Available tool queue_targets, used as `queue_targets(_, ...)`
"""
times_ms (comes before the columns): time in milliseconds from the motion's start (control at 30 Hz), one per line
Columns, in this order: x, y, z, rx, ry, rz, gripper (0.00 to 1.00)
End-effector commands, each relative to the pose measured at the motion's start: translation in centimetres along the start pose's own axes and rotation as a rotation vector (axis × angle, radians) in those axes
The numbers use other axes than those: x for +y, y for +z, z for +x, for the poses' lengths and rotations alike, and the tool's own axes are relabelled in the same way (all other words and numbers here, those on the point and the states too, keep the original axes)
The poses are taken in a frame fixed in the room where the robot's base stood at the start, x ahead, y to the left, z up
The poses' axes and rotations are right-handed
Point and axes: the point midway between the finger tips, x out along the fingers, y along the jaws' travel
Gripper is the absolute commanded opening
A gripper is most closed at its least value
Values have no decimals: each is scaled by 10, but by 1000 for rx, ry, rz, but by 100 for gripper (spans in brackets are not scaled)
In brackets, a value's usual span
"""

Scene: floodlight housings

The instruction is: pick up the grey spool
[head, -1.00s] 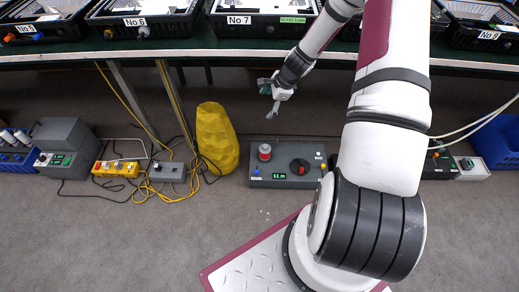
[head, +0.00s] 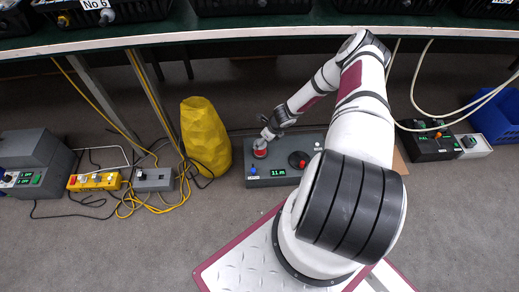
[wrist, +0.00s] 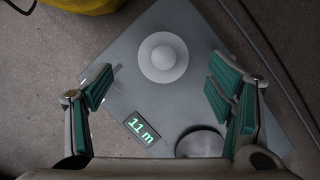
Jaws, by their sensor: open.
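The grey spool (wrist: 162,57) stands on the grey control box in the wrist view, seen from above as a pale round disc with a lighter raised centre. The spool lies between the finger lines but farther forward, towards the top of the picture. No contact shows.
The control box (head: 315,143) has a lit "11 m" display (wrist: 142,129) and a dark round dial (head: 298,159). A yellow faceted object (head: 206,138) stands close to its left. The table edge (head: 230,35) overhangs behind. Cables lie on the floor at left.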

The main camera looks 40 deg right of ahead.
Motion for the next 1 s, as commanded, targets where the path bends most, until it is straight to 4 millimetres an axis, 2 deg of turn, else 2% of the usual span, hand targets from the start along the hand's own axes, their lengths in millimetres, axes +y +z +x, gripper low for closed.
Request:
queue_targets(33, 0, 0, 12, 0, 0, -2, 75)
queue_targets(100, 0, 0, 20, -1, 1, -3, 75)
queue_targets(367, -1, 1, 35, -1, 0, -3, 75)
queue_targets(700, -4, 4, 76, -1, 1, -5, 75)
queue_targets(1000, -4, 5, 81, -1, 1, -3, 75)
